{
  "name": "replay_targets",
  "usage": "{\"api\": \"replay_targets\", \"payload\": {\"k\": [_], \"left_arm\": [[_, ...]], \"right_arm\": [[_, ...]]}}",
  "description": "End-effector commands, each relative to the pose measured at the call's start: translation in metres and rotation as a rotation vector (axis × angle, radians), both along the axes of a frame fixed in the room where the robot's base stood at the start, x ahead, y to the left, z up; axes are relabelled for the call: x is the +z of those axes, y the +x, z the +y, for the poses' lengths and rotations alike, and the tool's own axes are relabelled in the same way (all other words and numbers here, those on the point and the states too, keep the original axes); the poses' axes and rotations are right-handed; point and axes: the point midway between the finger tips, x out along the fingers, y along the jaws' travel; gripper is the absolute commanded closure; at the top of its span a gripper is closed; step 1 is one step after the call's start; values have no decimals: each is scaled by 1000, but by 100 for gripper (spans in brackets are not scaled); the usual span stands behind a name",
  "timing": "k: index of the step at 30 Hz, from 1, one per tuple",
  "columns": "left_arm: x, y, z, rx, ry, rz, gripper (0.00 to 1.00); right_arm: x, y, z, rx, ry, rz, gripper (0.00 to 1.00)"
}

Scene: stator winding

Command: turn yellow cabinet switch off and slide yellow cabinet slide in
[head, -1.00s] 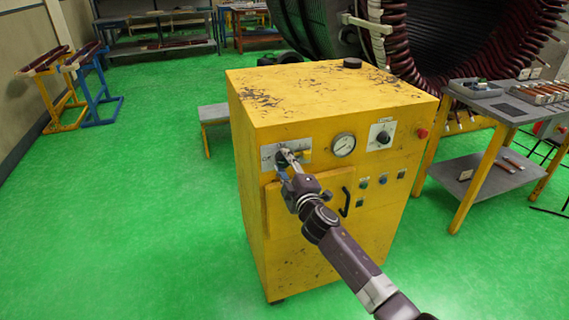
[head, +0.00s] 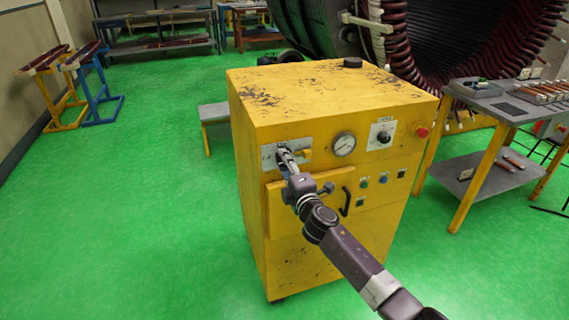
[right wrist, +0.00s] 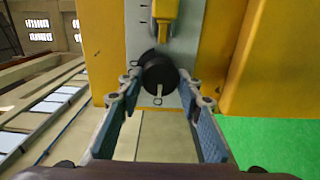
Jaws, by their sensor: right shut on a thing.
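The yellow cabinet (head: 330,110) stands in the middle of the head view. A grey plate (head: 268,157) on the upper left of its front carries the switch and the slide. The switch is a round black knob (right wrist: 160,73) with a white pointer mark; in the head view my gripper hides it. The yellow slide (right wrist: 165,18) sits on the plate beyond the knob, apart from the fingers. My left gripper is not in view.
A gauge (head: 343,144), a dial (head: 382,136) and a red button (head: 422,132) are right of the plate. A black door handle (head: 346,202) sticks out below. A grey table (head: 490,100) stands to the right. The green floor at left is open.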

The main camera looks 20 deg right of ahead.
Motion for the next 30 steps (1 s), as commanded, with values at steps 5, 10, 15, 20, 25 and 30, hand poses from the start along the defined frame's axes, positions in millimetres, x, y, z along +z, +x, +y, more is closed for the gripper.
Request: {"api": "replay_targets", "payload": {"k": [5,10,15,20,25,30], "left_arm": [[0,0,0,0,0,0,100],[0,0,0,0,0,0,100],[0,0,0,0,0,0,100],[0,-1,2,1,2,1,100],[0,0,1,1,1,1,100],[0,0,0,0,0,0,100]], "right_arm": [[-1,0,1,2,-4,1,91],[-1,0,1,1,-2,1,50],[-1,0,0,1,-1,1,49],[-1,-2,0,0,-1,1,49],[-2,-18,-1,0,-2,1,49],[-2,-50,-1,2,-3,2,49]]}}
